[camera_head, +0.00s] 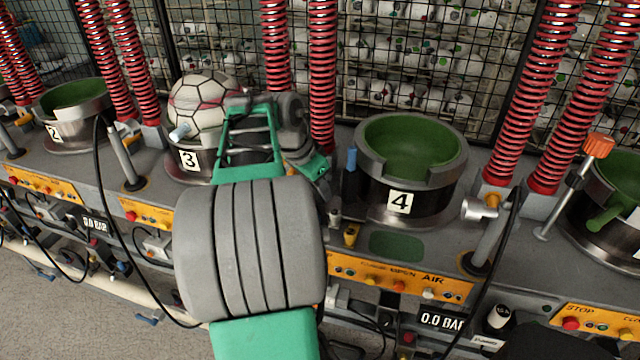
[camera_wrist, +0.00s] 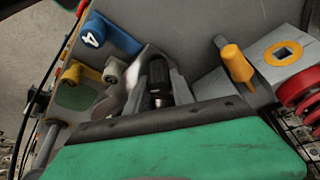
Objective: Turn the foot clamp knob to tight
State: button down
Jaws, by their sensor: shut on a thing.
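My gripper (camera_wrist: 156,72) is shut on a dark ribbed knob (camera_wrist: 157,78) in the wrist view, with a grey finger on each side of it. The knob stands on the grey machine deck. Its label or pointer does not show, so I cannot tell its setting or whether it is the foot clamp knob. In the head view my arm reaches down between stations 3 and 4, and the fingertips and held knob are hidden behind it.
An orange lever (camera_wrist: 237,65) stands right of my fingers; a blue part marked 4 (camera_wrist: 95,32) and a yellow knob (camera_wrist: 71,73) lie left. The green-lined station 4 cup (camera_head: 402,199) is empty. A ball (camera_head: 203,98) sits at station 3. Red springs (camera_head: 322,80) rise behind.

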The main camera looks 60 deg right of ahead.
jog(key=m+p, duration=0.1)
jog(key=m, duration=0.1)
jog(key=m+g+y+p, duration=0.1)
jog(key=m, duration=0.2)
jog(key=shift+r+m+g, duration=0.15)
jog(key=shift+m+g, duration=0.15)
jog(key=m+y+p, duration=0.1)
jog(key=m, duration=0.1)
jog(key=m+y+p, duration=0.1)
jog(key=m+p, duration=0.1)
jog(key=m, duration=0.1)
jog(key=shift+m+g, duration=0.3)
jog(key=shift+g, duration=0.1)
jog(key=shift+y, duration=0.3)
jog(key=c, duration=1.1)
grip_release()
jog(key=p+v, duration=0.5)
jog(key=v, duration=0.2)
jog(key=shift+w+r, duration=0.2)
